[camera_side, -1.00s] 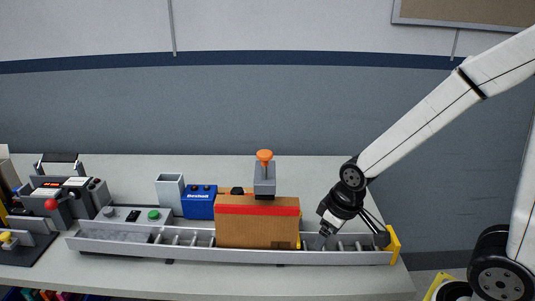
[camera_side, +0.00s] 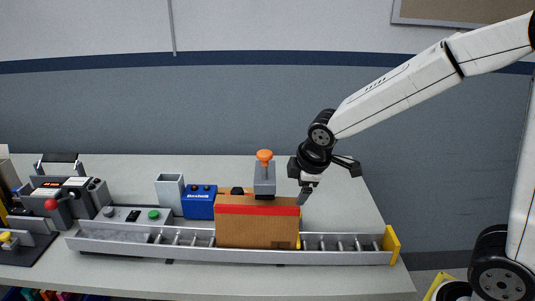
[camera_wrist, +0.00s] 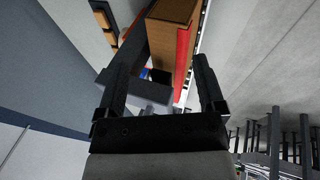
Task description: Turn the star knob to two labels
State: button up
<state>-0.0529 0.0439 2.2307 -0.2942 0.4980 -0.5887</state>
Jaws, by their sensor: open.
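An orange knob (camera_side: 264,156) tops a grey upright block (camera_side: 264,178) behind the cardboard box; I take it for the star knob, but its lobes are too small to make out. No labels around it can be read. My gripper (camera_side: 306,190) hangs just right of this block, above the box's right end, apart from the knob. In the wrist view, my open gripper (camera_wrist: 160,72) has its two dark fingers spread with nothing held. A grey block (camera_wrist: 148,90) shows between them, partly hidden by the fingers and palm; the orange knob cannot be made out there.
A cardboard box with a red stripe (camera_side: 256,228) stands on the roller conveyor (camera_side: 345,256), close below my gripper. A blue box (camera_side: 200,204) and a grey open bin (camera_side: 170,188) stand left of the knob block. Control units (camera_side: 75,196) fill the far left.

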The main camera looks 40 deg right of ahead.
jog(key=w+r+n, duration=0.2)
jog(key=w+r+n+h, duration=0.1)
jog(key=w+r+n, duration=0.1)
jog(key=w, duration=0.1)
jog(key=w+r+n+t, duration=0.1)
jog(key=w+r+n, duration=0.1)
jog(key=shift+w+r, duration=0.35)
jog(key=shift+w, duration=0.05)
jog(key=shift+n+h, duration=0.6)
jog(key=shift+n, duration=0.3)
jog(key=w, duration=0.2)
jog(key=w+r, duration=0.1)
jog(key=w, duration=0.1)
jog(key=shift+w+a+r, duration=0.15)
jog(key=shift+a, duration=0.05)
jog(key=w+a+f+g, duration=0.2)
jog(key=w+f+g, duration=0.1)
jog(key=w, duration=0.2)
jog(key=g, duration=0.2)
send_near(237, 190)
jog(key=shift+w+a+f+g+h, duration=0.25)
jog(key=shift+w+f+g+h, duration=0.15)
jog(key=shift+f+h, duration=0.15)
jog(key=shift+d+f, duration=0.1)
jog(key=shift+x, duration=3.8)
jog(key=shift+s, duration=0.1)
grip_shut()
